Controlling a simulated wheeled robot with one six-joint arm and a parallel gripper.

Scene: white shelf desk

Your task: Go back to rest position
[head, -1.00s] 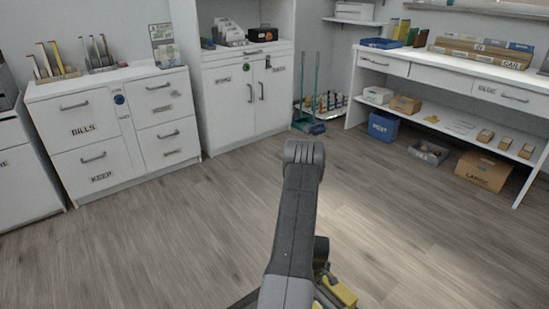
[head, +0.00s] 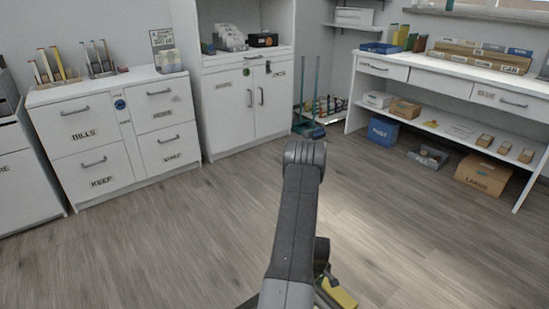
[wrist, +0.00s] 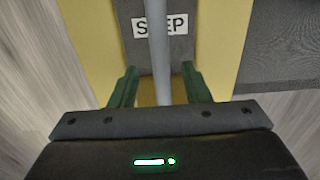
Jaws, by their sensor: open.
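My gripper (wrist: 159,88) shows in the wrist view with its two green fingers apart. A grey pole (wrist: 158,40) runs down the picture between the fingers; I cannot tell how far it is from them, and nothing appears gripped. Beyond it is a yellow and grey surface with a label (wrist: 143,27) partly hidden by the pole, seeming to read "STEP". In the head view my arm rises from the bottom middle and bends at its top. My gripper is not clearly visible there. A yellow piece (head: 338,292) shows low beside the arm.
White drawer cabinets (head: 110,135) stand at the left, and a tall white cupboard (head: 245,105) at the back. A white shelf desk (head: 440,75) with boxes stands at the right. A cleaning stand (head: 308,125) is between them. The wooden floor (head: 190,235) ahead is clear.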

